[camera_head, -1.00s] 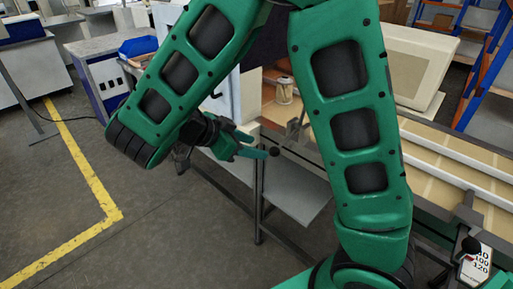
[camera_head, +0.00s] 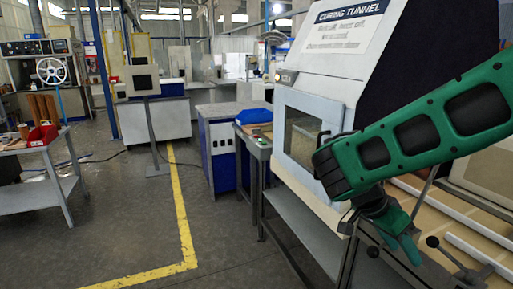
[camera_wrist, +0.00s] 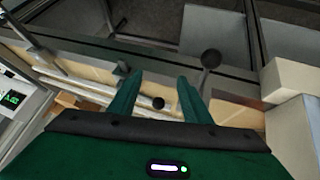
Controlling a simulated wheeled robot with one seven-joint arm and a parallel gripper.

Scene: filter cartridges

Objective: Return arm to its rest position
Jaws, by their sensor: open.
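My green arm reaches in from the right edge in the head view. My gripper (camera_head: 408,247) hangs from its end, pointing down and to the right beside the bench with the curing tunnel. In the wrist view my gripper (camera_wrist: 158,92) shows two green fingers set apart with nothing between them. Behind the fingers lie a tan conveyor surface and a dark round knob. No filter cartridge can be made out in my gripper.
The white curing tunnel (camera_head: 340,70) stands close behind my arm. A blue bin (camera_head: 254,116) sits on a bench left of it. A grey cart (camera_head: 45,172) with a red bin stands far left. The floor with a yellow line (camera_head: 178,215) is clear.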

